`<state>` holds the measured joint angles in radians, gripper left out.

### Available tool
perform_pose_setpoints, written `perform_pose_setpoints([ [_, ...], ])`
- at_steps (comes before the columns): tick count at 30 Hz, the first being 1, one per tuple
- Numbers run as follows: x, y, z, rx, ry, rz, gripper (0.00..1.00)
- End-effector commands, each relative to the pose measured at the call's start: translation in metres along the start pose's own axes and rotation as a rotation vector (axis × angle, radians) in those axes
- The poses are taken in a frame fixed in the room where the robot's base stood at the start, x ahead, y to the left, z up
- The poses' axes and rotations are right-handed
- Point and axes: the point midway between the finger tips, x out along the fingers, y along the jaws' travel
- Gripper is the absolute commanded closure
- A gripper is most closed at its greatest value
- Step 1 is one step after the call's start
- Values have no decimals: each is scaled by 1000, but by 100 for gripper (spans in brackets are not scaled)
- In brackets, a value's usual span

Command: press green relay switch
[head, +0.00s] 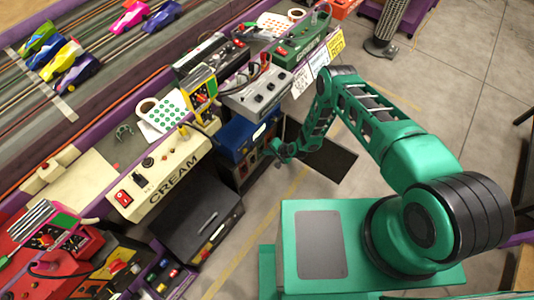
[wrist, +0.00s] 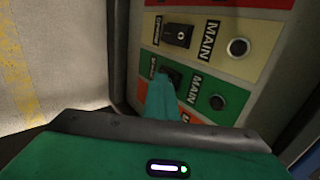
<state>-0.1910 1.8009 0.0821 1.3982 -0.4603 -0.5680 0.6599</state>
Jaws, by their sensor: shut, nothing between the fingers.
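The green relay switch (wrist: 174,76) is a small dark rocker on the green row of a panel in the wrist view. My gripper (wrist: 162,82) is shut and empty, with its green fingertips overlapping the lower left part of this switch. I cannot tell whether they touch it. The fingers hide part of the switch and its label. In the head view my gripper (head: 277,148) is low beside the dark cabinet (head: 238,172) under the counter. The switch cannot be made out there.
A cream row with a black rocker switch (wrist: 178,35) and a round fitting (wrist: 238,47) lies just above the green row. A red row (wrist: 240,12) is at the top, an orange one below. In the head view, the CREAM control box (head: 160,170) stands left; open floor lies right.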

Motion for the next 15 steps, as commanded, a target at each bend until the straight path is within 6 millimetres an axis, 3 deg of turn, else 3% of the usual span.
perform_pose_setpoints([
  [15, -5, -3, 0, 0, -1, -2, 100],
])
